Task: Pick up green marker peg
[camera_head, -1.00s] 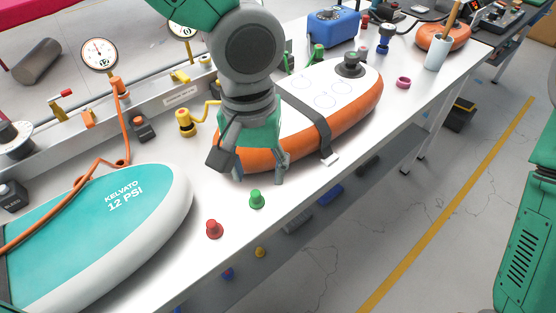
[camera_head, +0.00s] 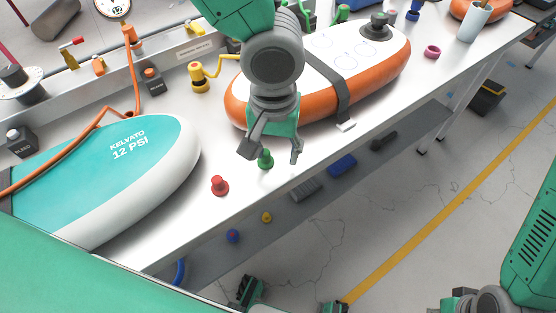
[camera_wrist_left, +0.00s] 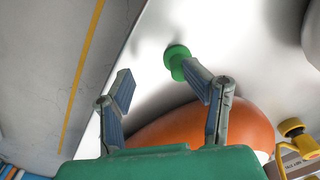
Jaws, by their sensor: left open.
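The green marker peg (camera_head: 265,159) stands upright on the white table near its front edge. My left gripper (camera_head: 271,153) is open and points down just over the peg, which shows between its fingers in the head view. In the left wrist view the peg (camera_wrist_left: 177,59) lies just beyond the tip of the right-hand finger, which overlaps its edge, off-centre from the open jaws (camera_wrist_left: 158,82). I cannot tell whether finger and peg touch.
A red peg (camera_head: 220,185) stands left of the green one. An orange-sided board (camera_head: 385,75) lies behind the gripper, and a teal board (camera_head: 95,175) lies to the left. A yellow valve (camera_head: 198,77) is at the back. The table's front edge is close.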

